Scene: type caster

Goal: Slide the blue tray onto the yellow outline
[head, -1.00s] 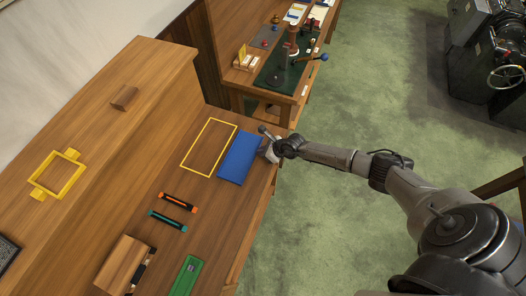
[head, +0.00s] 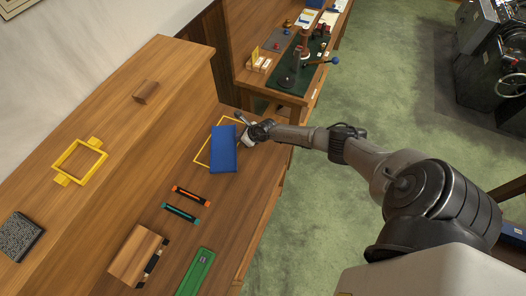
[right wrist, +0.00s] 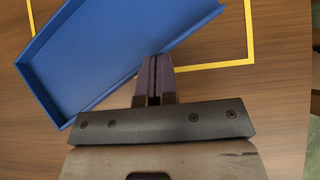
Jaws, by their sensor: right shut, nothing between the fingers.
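The blue tray (head: 223,151) lies on the bench over part of the yellow outline (head: 203,151). It covers much of the outline and sits turned relative to it, with the outline's left side still showing. In the right wrist view the tray (right wrist: 115,50) is at upper left, and a corner of the outline (right wrist: 249,35) shows bare beside it. My right gripper (head: 243,134) is shut and empty at the tray's right side. In the right wrist view its fingertips (right wrist: 155,62) are against or very close to the tray's wall. My left gripper is not in view.
A yellow frame (head: 79,160) rests on the raised shelf. The bench's front edge is right of the tray.

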